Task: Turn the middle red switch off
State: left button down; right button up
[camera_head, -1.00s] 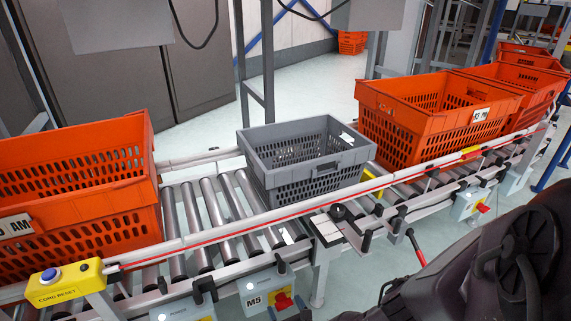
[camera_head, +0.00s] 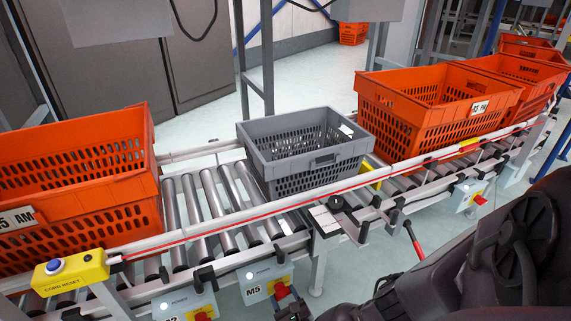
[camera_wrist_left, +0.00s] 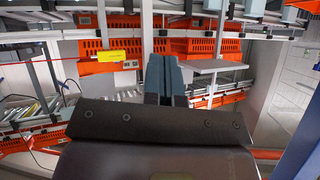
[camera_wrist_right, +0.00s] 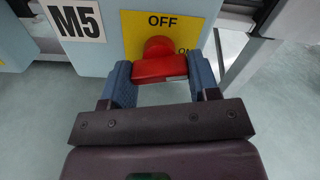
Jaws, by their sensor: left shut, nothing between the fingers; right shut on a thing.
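The middle red switch (camera_head: 281,290) sits on the front of the M5 control box (camera_head: 254,276), below the conveyor. In the right wrist view the red switch (camera_wrist_right: 158,66) has a wide red handle on a yellow plate (camera_wrist_right: 135,35), with OFF above and ON at its right. My right gripper (camera_wrist_right: 160,78) has one blue finger at each side of the handle and is shut on it. In the head view my right gripper (camera_head: 292,300) comes in from the lower right. My left gripper (camera_wrist_left: 164,78) is shut and empty, away from the switches.
Another red switch (camera_head: 201,315) is on a box at the left, and one (camera_head: 480,199) is farther right. A grey tote (camera_head: 310,150) and orange totes (camera_head: 80,160) stand on the roller conveyor.

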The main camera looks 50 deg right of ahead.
jog(key=n, duration=0.3)
jog(key=shift+r+n+p, duration=0.1)
jog(key=shift+n+p, duration=0.3)
jog(key=n, duration=0.3)
jog(key=shift+n+p, duration=0.3)
jog(key=shift+p, duration=0.05)
jog(key=n, duration=0.3)
jog(key=shift+d+n+p, duration=0.1)
jog(key=shift+n+p, duration=0.2)
jog(key=shift+s+n, duration=0.1)
jog(key=shift+n, duration=1.7)
jog(key=o, duration=0.9)
jog(key=shift+s, duration=0.1)
